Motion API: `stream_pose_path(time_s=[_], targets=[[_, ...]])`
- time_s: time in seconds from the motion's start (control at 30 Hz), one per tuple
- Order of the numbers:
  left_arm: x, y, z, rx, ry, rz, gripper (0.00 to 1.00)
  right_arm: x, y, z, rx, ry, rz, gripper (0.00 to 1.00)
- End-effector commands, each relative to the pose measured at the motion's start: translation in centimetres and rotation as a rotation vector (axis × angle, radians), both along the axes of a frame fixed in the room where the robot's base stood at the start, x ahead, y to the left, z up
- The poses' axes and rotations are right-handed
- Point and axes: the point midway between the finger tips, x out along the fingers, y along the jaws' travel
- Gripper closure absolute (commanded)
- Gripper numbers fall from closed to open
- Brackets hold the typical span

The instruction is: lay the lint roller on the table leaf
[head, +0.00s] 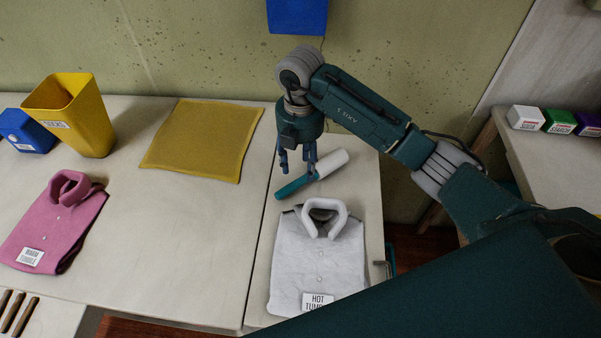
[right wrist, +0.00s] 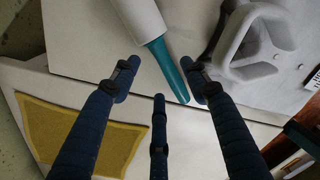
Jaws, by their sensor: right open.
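The lint roller has a white roll (head: 331,162) and a teal handle (head: 293,187). It lies at a slant on the table leaf (head: 366,195), the narrow right-hand section beyond the seam, with its handle end near the seam. My right gripper (head: 297,166) points down over the handle, its fingers apart and holding nothing. In the right wrist view, the lint roller (right wrist: 158,48) lies beyond the open fingertips (right wrist: 162,78), its handle running toward the right-hand finger. I cannot tell whether a finger touches it. My left gripper is not in view.
A folded light grey shirt (head: 318,265) lies on the leaf in front of the roller. Left of the seam are a yellow mat (head: 203,140), a yellow bin (head: 72,112), a blue box (head: 26,132) and a pink shirt (head: 55,222). Small boxes (head: 558,121) stand at right.

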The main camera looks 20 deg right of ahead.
Motion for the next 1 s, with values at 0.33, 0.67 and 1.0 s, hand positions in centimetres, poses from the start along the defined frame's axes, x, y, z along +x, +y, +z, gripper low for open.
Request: stream_pose_path(time_s=[0.33,0.67,1.0], targets=[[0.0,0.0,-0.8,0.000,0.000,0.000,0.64,0.1,-0.1,6.7,-0.003,-0.004,0.000,0.55],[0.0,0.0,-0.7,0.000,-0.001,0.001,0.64,0.0,0.0,7.7,-0.001,0.001,-0.001,0.55],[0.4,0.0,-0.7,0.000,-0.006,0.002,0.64,-0.7,4.0,5.9,0.234,0.031,0.122,0.55]])
